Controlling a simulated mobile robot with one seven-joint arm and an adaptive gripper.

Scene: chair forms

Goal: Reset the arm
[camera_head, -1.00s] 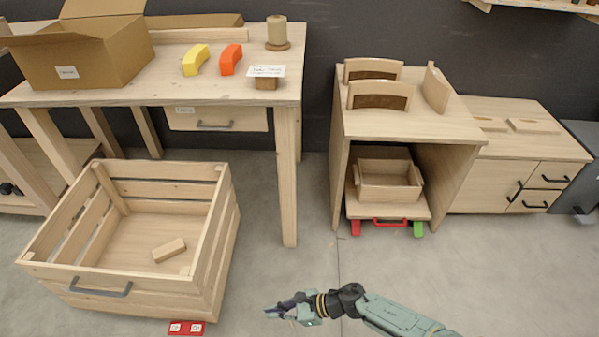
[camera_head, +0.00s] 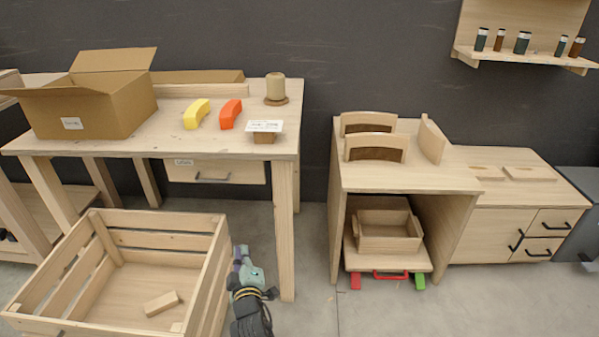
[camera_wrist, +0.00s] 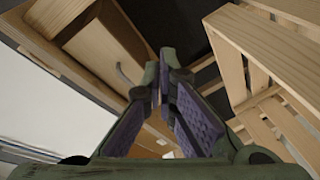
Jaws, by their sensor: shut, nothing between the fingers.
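My gripper (camera_head: 240,256) is beside the right side of the slatted wooden crate (camera_head: 209,278), in front of the workbench's right leg. In the wrist view my gripper (camera_wrist: 166,68) shows its two fingers with purple pads close together, with nothing held between them. The crate's slats (camera_wrist: 262,60) fill the right of the wrist view, and the bench drawer (camera_wrist: 105,45) with its handle is at upper left. My wrist covers part of the floor below.
The workbench (camera_head: 220,145) carries an open cardboard box (camera_head: 110,105), a yellow curved piece (camera_head: 196,114) and an orange one (camera_head: 230,114). A wooden block (camera_head: 161,303) lies in the crate. A wooden cabinet (camera_head: 410,178) stands right. Floor between bench and cabinet is clear.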

